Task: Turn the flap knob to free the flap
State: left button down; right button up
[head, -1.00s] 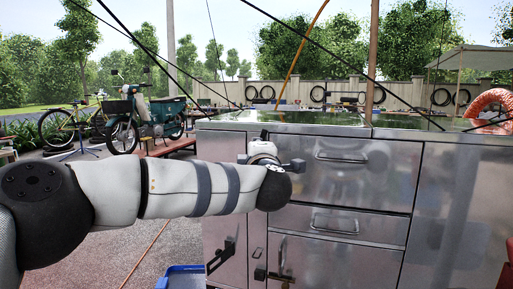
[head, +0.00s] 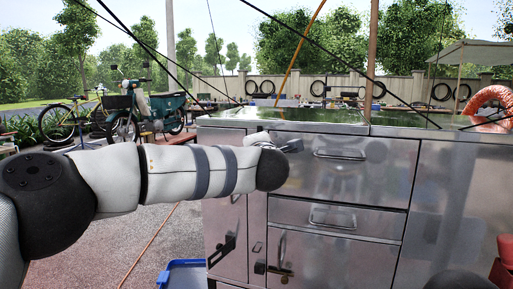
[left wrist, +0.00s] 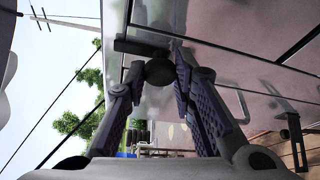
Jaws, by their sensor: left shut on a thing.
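The flap knob (left wrist: 159,71) is a dark rounded knob with a dark bar beside it, close to a metal face in the left wrist view. My left gripper (left wrist: 160,78) has its two ridged fingers on either side of the knob and is shut on it. In the head view my left gripper (head: 290,146) is in front of the upper left part of the metal cart (head: 345,185), mostly hidden behind my wrist. The knob's turn angle and the flap's edges cannot be made out. My right gripper is not in view.
The cart front has a drawer handle (head: 340,153) right of my gripper, a second handle (head: 333,217) below, and a latch (head: 275,269) low down. A blue bin (head: 185,274) stands on the ground at the cart's left. Thin dark cables cross above the cart top.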

pick_arm(q)
jog(key=c, duration=1.3)
grip_release()
jog(key=shift+c, duration=0.2)
